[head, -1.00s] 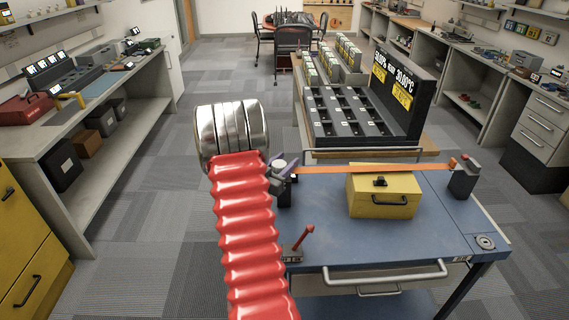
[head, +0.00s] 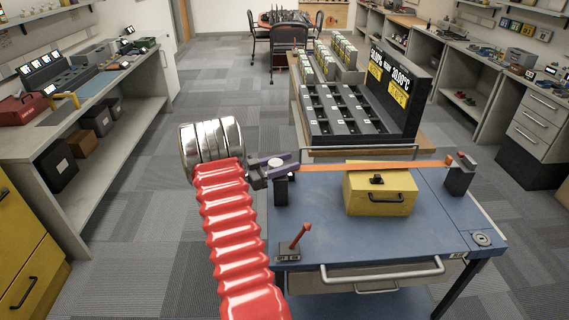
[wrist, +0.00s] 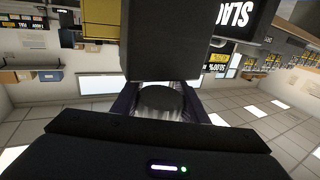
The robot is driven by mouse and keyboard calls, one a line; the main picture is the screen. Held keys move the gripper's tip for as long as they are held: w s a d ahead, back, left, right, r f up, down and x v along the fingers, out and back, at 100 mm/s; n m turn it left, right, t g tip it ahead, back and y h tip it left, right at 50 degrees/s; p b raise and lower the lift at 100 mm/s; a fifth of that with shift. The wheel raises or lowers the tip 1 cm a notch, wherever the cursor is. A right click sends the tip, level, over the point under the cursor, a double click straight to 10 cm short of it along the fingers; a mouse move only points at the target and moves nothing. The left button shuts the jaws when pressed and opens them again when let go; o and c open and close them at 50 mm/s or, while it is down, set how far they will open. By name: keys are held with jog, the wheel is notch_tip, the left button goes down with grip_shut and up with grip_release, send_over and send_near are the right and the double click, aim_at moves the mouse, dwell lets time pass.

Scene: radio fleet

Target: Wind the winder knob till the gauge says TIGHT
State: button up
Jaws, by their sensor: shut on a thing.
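The winder knob (head: 277,162) is a pale round cap on a dark post at the left end of the blue trolley top (head: 320,235). My gripper (head: 272,166) is shut on it from the left; it also shows in the wrist view (wrist: 160,105), with a finger on each side of the round dark underside of the knob (wrist: 160,98). An orange strap (head: 370,167) runs from the winder over a yellow box (head: 382,193) to a dark post (head: 460,177). In the wrist view a dark gauge panel (wrist: 245,15) shows inverted letters that look like "SLAC", cut by the frame edge.
A red lever (head: 300,236) stands on the trolley's left front. A slotted black rack (head: 345,115) with a sign panel stands behind the trolley. Benches line both sides. Grey carpet (head: 235,75) is open at the left and behind.

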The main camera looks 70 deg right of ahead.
jog(key=shift+s+a+f+m+g+y, duration=0.15)
jog(key=shift+s+m+g+y, duration=0.1)
jog(key=shift+m+g+y, duration=0.4)
jog(key=shift+s+a+r+m+g+y, duration=0.15)
jog(key=shift+s+m+g+y, duration=0.1)
jog(key=shift+m+g+y, duration=0.4)
jog(key=shift+f+y, duration=0.1)
jog(key=shift+y, duration=0.2)
jog(key=o, duration=1.1)
jog(key=shift+w+a, duration=0.1)
jog(key=shift+w, duration=0.05)
jog(key=shift+w+a, duration=0.35)
jog(key=shift+w, duration=0.2)
jog(key=v, duration=1.2)
jog(key=shift+w+a+f, duration=0.1)
jog(key=shift+a+f, duration=0.05)
